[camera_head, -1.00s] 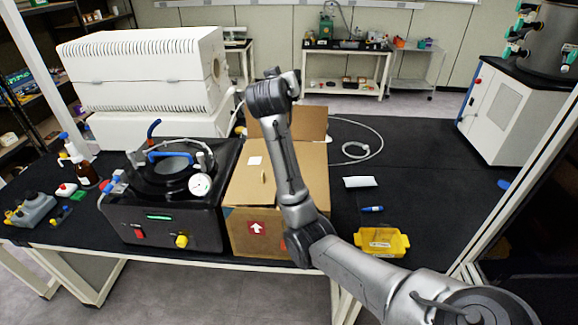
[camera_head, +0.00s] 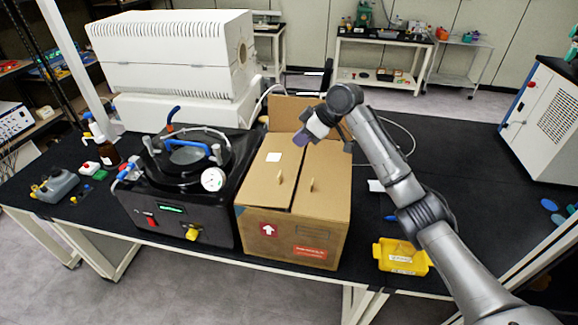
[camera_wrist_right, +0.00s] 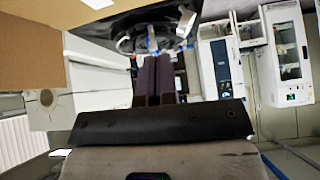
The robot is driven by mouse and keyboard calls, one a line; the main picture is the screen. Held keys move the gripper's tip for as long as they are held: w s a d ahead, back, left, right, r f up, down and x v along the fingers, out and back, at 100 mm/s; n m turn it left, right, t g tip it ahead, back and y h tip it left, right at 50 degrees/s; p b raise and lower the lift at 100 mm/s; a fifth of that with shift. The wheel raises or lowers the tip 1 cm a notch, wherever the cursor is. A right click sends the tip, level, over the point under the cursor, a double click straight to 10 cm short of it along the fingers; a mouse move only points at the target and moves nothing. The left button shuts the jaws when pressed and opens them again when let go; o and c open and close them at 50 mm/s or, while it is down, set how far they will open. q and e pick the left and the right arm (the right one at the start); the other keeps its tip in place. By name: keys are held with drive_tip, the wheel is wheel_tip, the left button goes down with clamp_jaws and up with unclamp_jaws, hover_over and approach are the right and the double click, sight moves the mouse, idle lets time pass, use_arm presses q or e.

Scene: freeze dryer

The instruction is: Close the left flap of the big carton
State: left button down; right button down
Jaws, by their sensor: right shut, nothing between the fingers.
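The big brown carton (camera_head: 290,240) stands on the black bench beside the vacuum unit. Its left flap (camera_head: 262,183), with a white label, lies nearly flat over the left half of the top. Its right flap (camera_head: 328,185) lies over the right half, with a narrow dark gap between the two. The back flap (camera_head: 285,108) stands up. My right gripper (camera_head: 300,139) is shut and empty, over the back part of the top near the gap; I cannot tell if it touches cardboard. In the right wrist view its dark fingers (camera_wrist_right: 152,80) are together, with brown cardboard at upper left.
The black vacuum unit (camera_head: 165,223) with a gauge stands close at the carton's left. A yellow tray (camera_head: 402,262) lies to its right, near my right forearm. A large white machine (camera_head: 170,55) is behind. The bench at back right is mostly clear.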

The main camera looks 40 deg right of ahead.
hover_over(283, 182)
wheel_tip(283, 182, down, 7)
wheel_tip(283, 182, down, 4)
drive_tip(key=shift+a+r+n+p, duration=0.1)
drive_tip(key=shift+r+n+p, duration=0.2)
drive_tip(key=shift+p, duration=0.25)
drive_tip(key=shift+f, duration=0.8)
